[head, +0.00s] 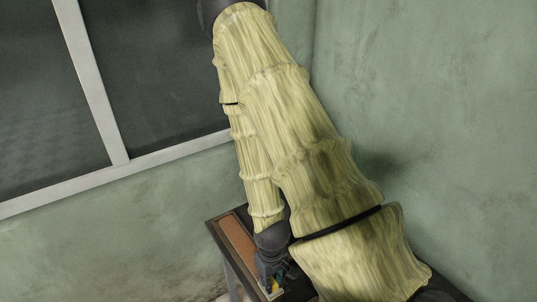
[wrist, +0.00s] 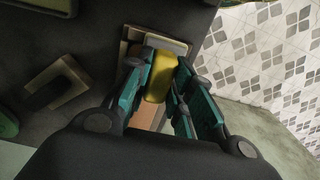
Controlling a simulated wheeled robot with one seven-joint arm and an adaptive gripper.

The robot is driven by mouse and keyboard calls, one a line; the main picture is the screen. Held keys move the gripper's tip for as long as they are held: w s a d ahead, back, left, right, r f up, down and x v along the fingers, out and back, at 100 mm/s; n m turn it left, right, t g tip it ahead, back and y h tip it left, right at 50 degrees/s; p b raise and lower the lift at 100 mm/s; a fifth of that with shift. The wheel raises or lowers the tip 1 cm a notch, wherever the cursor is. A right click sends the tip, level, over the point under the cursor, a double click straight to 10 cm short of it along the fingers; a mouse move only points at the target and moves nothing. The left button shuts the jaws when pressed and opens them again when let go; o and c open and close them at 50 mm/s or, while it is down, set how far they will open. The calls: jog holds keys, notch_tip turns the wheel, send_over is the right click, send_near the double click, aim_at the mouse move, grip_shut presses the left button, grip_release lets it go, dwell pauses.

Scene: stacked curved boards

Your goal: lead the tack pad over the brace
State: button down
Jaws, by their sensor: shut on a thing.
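My gripper (wrist: 160,88) is shut on a yellow block, which I take for the tack pad (wrist: 159,82), between its teal fingers. In the head view my gripper (head: 271,276) is low in the picture, with a bit of yellow at its tip. The block is over a pale grey plate (wrist: 172,44) and stacked brown boards (wrist: 130,50); I cannot tell whether it touches them. A brown U-shaped piece, perhaps the brace (wrist: 72,75), lies on the dark surface to the left. Which piece is the brace is not certain.
Green pieces show at the upper left (wrist: 48,4) and left edge (wrist: 6,124) of the wrist view. The dark tabletop (wrist: 95,30) is bare between the pieces. Its edge is to the right, beyond which is patterned floor (wrist: 255,50). A long orange-brown board (head: 238,245) shows in the head view.

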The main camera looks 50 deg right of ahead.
jog(key=shift+d, duration=0.25)
jog(key=shift+w+d+r+p, duration=0.1)
jog(key=shift+w+d+p, duration=0.15)
jog(key=shift+w, duration=0.55)
jog(key=shift+w+d+p, duration=0.1)
jog(key=shift+w+p, duration=0.25)
jog(key=shift+w, duration=0.4)
jog(key=shift+w+d+p, duration=0.15)
jog(key=shift+w+d, duration=0.05)
jog(key=shift+w, duration=0.6)
jog(key=shift+w+d+p, duration=0.15)
jog(key=shift+w, duration=0.65)
jog(key=shift+w+d+p, duration=0.15)
jog(key=shift+w+d, duration=0.05)
jog(key=shift+w, duration=0.55)
jog(key=shift+w+d+p, duration=0.15)
jog(key=shift+w+d, duration=0.05)
jog(key=shift+w, duration=0.55)
